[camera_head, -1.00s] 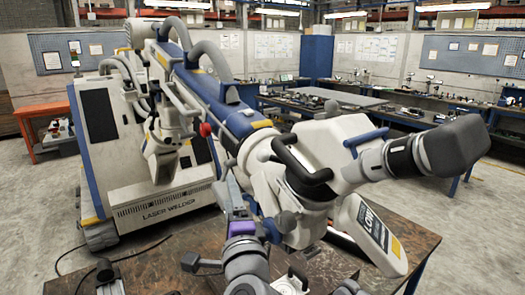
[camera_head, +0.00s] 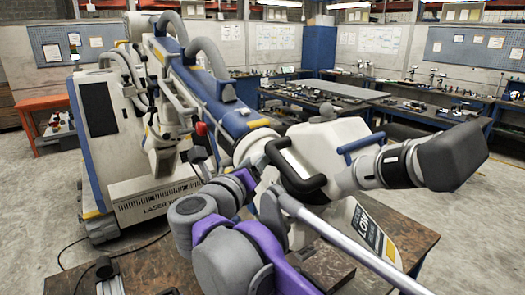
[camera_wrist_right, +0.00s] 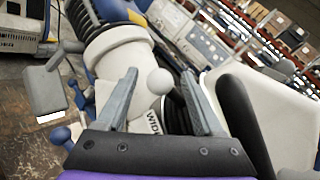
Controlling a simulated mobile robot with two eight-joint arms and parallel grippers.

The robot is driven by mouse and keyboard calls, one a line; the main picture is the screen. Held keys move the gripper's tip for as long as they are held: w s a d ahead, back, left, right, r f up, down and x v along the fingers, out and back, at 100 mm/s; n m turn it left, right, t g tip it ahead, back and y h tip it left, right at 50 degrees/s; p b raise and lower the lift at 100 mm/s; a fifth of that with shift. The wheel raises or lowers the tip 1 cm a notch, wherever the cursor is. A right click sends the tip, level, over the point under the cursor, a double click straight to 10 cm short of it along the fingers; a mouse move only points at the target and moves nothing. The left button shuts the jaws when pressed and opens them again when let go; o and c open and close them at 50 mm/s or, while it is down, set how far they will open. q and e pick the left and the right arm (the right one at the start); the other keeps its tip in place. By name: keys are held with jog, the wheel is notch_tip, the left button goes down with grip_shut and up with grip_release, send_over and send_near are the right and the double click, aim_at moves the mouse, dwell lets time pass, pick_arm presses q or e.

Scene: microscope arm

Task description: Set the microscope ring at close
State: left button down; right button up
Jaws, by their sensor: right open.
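The microscope head (camera_head: 335,150) hangs on a thick white and blue arm, with a black handle and a dark eyepiece section to the right. In the right wrist view, a white collar (camera_wrist_right: 118,50) beside a ribbed grey section carries a white ball knob (camera_wrist_right: 160,81). A label reading "WIDE" (camera_wrist_right: 153,122) shows below the knob. My right gripper (camera_head: 258,176) is at the left side of the head, partly hidden by my purple and grey arm. In the wrist view its fingers (camera_wrist_right: 160,78) are open, either side of the knob in the picture; contact is unclear. My left gripper is not in view.
A panel marked "LOW" (camera_head: 368,222) is on the head's lower right. A worn brown table (camera_head: 150,268) lies below. The laser welder cabinet (camera_head: 95,140) stands at left. Workbenches (camera_head: 350,92) line the back, with open floor between.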

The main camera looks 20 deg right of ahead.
jog(key=x, duration=0.3)
jog(key=shift+w+d, duration=0.2)
jog(key=shift+w, duration=0.05)
grip_shut()
dwell(1.3)
